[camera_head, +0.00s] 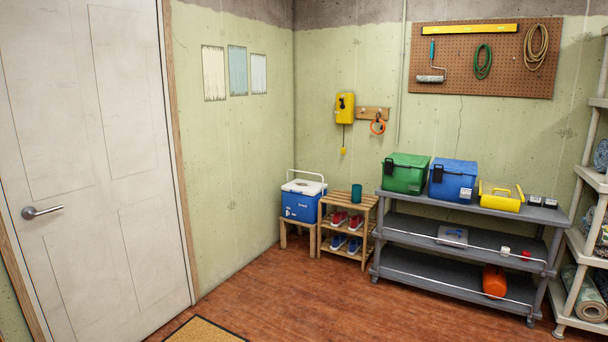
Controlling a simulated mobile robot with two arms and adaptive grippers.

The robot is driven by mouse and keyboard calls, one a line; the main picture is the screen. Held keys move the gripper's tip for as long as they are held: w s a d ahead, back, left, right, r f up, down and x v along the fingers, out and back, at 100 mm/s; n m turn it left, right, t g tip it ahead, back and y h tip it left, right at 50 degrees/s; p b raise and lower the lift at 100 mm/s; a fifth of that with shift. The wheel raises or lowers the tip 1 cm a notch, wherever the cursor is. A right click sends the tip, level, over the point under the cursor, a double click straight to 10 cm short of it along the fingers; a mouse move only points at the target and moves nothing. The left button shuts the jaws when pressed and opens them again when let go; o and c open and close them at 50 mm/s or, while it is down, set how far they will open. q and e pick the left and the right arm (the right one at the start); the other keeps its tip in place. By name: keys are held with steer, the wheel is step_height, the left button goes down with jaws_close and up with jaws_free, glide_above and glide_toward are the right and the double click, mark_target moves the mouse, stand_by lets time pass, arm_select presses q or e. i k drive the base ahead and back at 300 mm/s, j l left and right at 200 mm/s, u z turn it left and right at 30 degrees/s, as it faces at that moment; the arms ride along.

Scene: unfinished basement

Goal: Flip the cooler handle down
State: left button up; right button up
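A blue cooler (301,204) with a white lid (303,187) sits on a small wooden stool (298,232) in the far corner. Its white handle (307,172) stands up above the lid as a raised loop. The cooler is a good way off across the room. Neither of my grippers shows in the head view.
A wooden shoe rack (346,248) with a teal cup (356,193) stands just right of the cooler. A grey shelf unit (460,213) with bins is further right. A closed white door (97,160) is at left, a mat (203,330) in front. The wood floor (290,300) between is clear.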

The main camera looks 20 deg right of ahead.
mark_target(304, 184)
steer(key=i+l+z, duration=0.25)
steer(key=i+z, duration=0.3)
steer(key=i, duration=0.2)
steer(key=i+l+z, duration=0.1)
steer(key=i+z, duration=0.2)
steer(key=i, duration=3.7)
steer(key=i+u, duration=0.1)
steer(key=i, duration=0.6)
steer(key=i+l, duration=0.2)
steer(key=i, duration=0.5)
steer(key=i+l+u, duration=0.15)
steer(key=i, duration=0.6)
